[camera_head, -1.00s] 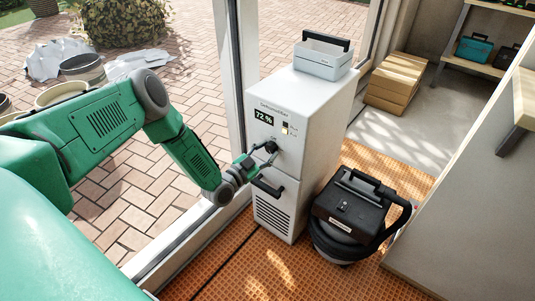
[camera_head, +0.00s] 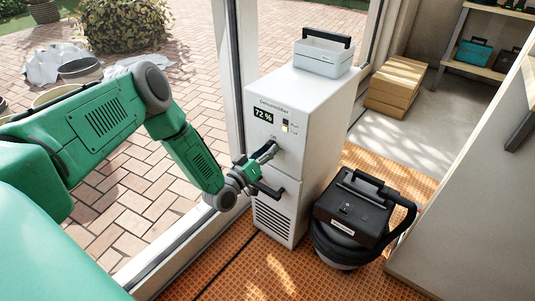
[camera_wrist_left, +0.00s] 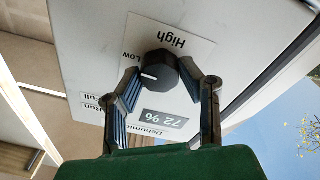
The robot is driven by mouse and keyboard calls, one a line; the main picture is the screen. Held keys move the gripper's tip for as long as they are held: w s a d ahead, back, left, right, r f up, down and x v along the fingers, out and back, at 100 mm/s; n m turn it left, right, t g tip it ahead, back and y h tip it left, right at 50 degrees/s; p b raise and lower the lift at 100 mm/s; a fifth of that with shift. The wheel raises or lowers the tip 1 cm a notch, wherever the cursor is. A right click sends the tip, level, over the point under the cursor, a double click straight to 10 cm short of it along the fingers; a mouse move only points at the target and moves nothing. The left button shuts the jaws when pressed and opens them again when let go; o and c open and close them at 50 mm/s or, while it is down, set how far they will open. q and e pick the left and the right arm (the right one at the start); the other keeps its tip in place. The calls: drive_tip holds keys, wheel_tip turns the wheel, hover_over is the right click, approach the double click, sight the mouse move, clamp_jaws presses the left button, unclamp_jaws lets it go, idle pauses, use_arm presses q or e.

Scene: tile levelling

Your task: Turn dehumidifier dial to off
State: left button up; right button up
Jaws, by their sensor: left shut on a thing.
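The white dehumidifier (camera_head: 305,110) stands by the glazed frame, its display reading 72 %. Its black dial (camera_wrist_left: 158,70) shows in the left wrist view, with a white pointer line towards the picture's left. The words High and Low are printed upside down beside it there. My left gripper (camera_wrist_left: 160,73) has one finger on each side of the dial and is shut on it. In the head view the left gripper (camera_head: 272,151) covers the dial. An off mark cannot be read clearly. My right gripper is not in view.
A grey box with a black handle (camera_head: 322,58) sits on top of the dehumidifier. A black vacuum (camera_head: 352,210) stands close on the right. Cardboard boxes (camera_head: 397,82) lie behind. Orange matting (camera_head: 290,270) covers the floor.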

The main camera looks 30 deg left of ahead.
use_arm(q)
drive_tip(key=n+b, duration=0.1)
drive_tip(key=n, duration=0.2)
drive_tip(key=n+y+b, duration=0.1)
drive_tip(key=n, duration=0.2)
drive_tip(key=n+b, duration=0.1)
drive_tip(key=n, duration=0.3)
drive_tip(key=shift+a+y, duration=0.25)
drive_tip(key=shift+y, duration=0.05)
drive_tip(key=n+b, duration=0.2)
drive_tip(key=n, duration=0.3)
drive_tip(key=shift+g, duration=0.3)
drive_tip(key=shift+f+n+y+b, duration=0.1)
drive_tip(key=shift+n+y+b, duration=0.2)
drive_tip(key=shift+n+b, duration=1.5)
drive_tip(key=shift+n+p, duration=0.5)
drive_tip(key=shift+n, duration=0.2)
drive_tip(key=shift+s, duration=0.1)
drive_tip(key=o, duration=1.1)
drive_tip(key=shift+f+g, duration=0.1)
drive_tip(key=shift+g, duration=0.2)
